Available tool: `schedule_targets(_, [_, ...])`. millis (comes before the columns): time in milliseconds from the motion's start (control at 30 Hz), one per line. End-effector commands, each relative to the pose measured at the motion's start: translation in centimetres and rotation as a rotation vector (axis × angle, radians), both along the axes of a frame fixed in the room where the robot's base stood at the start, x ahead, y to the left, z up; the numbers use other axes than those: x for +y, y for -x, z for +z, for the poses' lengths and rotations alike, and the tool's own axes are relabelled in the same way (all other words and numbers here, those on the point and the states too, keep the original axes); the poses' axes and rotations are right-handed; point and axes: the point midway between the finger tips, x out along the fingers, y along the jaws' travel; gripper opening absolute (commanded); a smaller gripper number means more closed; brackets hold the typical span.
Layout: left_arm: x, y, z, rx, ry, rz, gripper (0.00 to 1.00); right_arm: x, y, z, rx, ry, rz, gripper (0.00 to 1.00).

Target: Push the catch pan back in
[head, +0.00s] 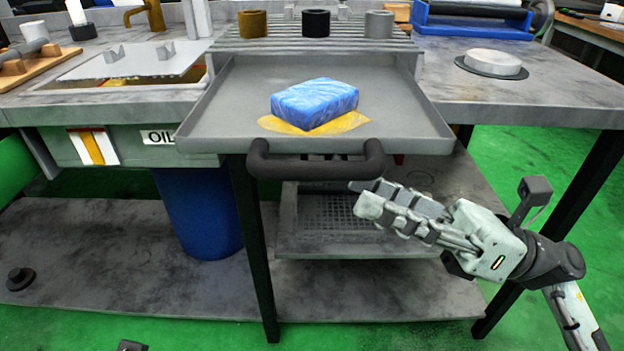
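The catch pan (230,95) is a shallow grey metal tray, pulled out toward me from under the slatted rack and jutting past the bench front. A dark, thick bar handle (318,168) is on its front wall. A blue sponge-like block (315,103) lies in the pan, on a yellow-orange patch. My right gripper (358,197) is in front of and just below the handle's right end; its fingers lie close together with nothing visible between them. I cannot tell whether it touches the handle.
Three cylindrical pieces, brown (252,24), black (316,22) and grey (379,24), stand on the rack. A blue bin (200,215) and a bench leg (255,260) are below. A lower shelf holds a mesh-bottomed tray (340,215). Green floor is open at right.

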Motion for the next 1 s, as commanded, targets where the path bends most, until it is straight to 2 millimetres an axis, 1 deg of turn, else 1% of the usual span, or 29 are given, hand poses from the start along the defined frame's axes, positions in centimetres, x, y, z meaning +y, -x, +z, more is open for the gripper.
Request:
schedule_targets(33, [-0.5,0.7,-0.7,0.025,0.016,0.000,0.80,0.0,0.3,0.2,-0.039,0.002,0.009,0.38])
schedule_targets(133, [-0.9,1.2,-1.2,0.051,0.032,0.001,0.80,0.3,0.6,0.7,-0.076,0.002,0.017,0.38])
schedule_targets(267, [-1.0,0.9,-2.1,0.059,0.038,-0.001,0.80,1.8,0.5,1.5,-0.079,0.000,0.019,0.38])
schedule_targets(500, [-1.0,0.1,-4.8,0.071,0.052,-0.005,0.80,5.3,0.2,3.0,-0.075,-0.002,0.018,0.38])
schedule_targets(600, [-1.0,-0.1,-5.7,0.075,0.057,-0.006,0.80,6.4,0.1,3.3,-0.074,0.000,0.017,0.38])
schedule_targets(767, [-1.1,-0.3,-6.5,0.075,0.060,-0.007,0.80,7.1,0.0,3.4,-0.071,0.001,0.016,0.38])
schedule_targets(967, [-1.1,-0.3,-6.5,0.074,0.060,-0.007,0.80,7.2,0.0,3.4,-0.071,0.001,0.015,0.38])
schedule_targets(1000, [-1.1,-0.3,-6.5,0.074,0.060,-0.007,0.80,7.2,0.0,3.4,-0.071,0.001,0.015,0.36])
